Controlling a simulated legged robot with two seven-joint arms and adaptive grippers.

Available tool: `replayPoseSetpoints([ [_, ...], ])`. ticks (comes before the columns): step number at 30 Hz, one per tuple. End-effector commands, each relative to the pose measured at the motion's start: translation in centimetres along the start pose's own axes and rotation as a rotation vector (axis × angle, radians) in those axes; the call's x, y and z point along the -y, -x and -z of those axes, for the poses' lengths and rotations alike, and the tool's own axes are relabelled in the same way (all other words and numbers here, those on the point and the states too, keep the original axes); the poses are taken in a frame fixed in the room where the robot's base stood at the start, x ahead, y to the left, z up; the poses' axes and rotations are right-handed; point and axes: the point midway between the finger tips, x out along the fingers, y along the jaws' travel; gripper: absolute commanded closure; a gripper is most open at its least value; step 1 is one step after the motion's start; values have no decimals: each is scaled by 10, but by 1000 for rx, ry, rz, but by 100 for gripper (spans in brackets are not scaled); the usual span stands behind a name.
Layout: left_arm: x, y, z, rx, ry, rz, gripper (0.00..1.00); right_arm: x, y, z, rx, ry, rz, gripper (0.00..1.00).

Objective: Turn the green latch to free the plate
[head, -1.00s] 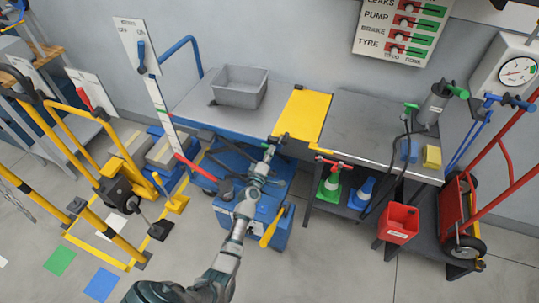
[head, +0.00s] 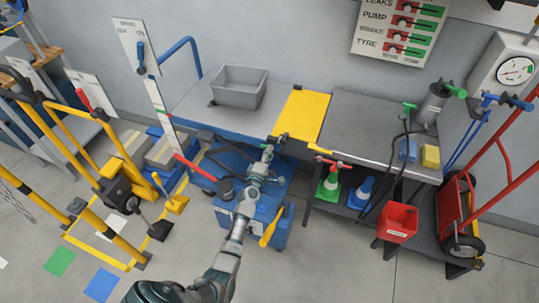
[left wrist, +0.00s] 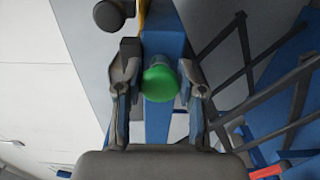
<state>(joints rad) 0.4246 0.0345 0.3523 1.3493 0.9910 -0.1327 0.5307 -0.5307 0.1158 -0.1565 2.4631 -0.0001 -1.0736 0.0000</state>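The yellow plate (head: 301,116) lies flat across the gap between the blue lift table and the grey bench. The green latch (left wrist: 160,83) shows as a round green knob on a blue bar in the left wrist view. My left gripper (left wrist: 160,90) is open, with one finger on each side of the knob; I cannot tell whether they touch it. In the head view my left gripper (head: 269,148) is at the plate's near left corner and hides the latch. A yellow strip of the plate shows at the top of the left wrist view (left wrist: 143,14). My right gripper is not in view.
A grey bin (head: 239,88) stands on the lift table (head: 190,102). A dark round knob (left wrist: 109,15) is close to the left finger. Green and blue cones (head: 329,184) stand on the shelf under the bench (head: 360,130).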

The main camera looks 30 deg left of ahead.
Motion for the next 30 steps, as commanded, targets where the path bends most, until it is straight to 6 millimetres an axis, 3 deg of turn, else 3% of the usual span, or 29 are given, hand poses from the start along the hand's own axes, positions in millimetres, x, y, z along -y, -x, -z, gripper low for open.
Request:
replayPoseSetpoints([
  [1,4,1,3,-4,-1,6,50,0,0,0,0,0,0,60],
  [3,4,1,2,-3,-1,5,37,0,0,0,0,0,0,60],
  [14,2,6,0,0,0,3,37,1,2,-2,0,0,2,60],
  [30,5,107,3,-2,-1,6,37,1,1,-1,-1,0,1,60],
])
